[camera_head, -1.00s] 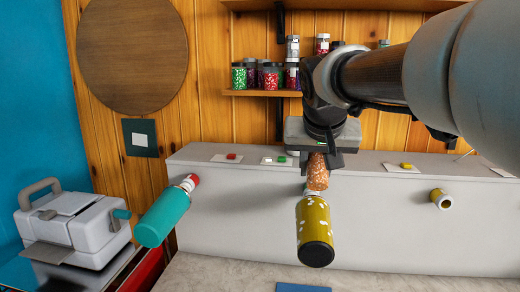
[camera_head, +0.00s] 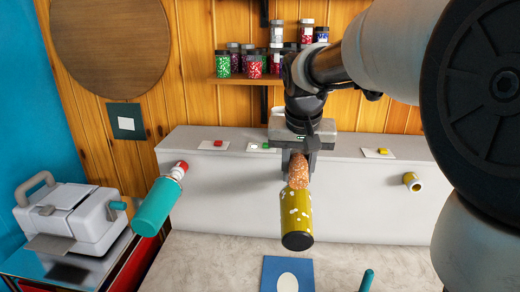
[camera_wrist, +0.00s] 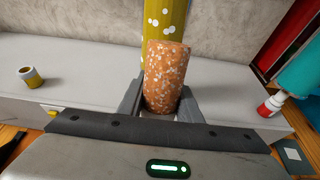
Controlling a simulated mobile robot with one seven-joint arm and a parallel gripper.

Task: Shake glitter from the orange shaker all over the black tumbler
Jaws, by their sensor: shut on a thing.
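My gripper (camera_head: 299,160) is shut on the orange speckled shaker (camera_head: 299,172), which also shows between the fingers in the wrist view (camera_wrist: 165,80). The tumbler beside it (camera_head: 296,218) is olive yellow with white flecks and a black end; I see no wholly black one. It juts out from the front of the grey bench unit, tilted down. The shaker overlaps the tumbler's upper end in both views, in the wrist view (camera_wrist: 165,20) too; I cannot tell if they touch. The shaker hides the tumbler's mounted end.
A teal tumbler (camera_head: 158,205) on a red mount juts out at left. An empty yellow mount (camera_head: 412,182) is at right. A blue mat with a white oval (camera_head: 274,270) lies on the worktop below. A grey machine (camera_head: 72,215) stands at far left; glitter jars fill the shelf (camera_head: 235,81).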

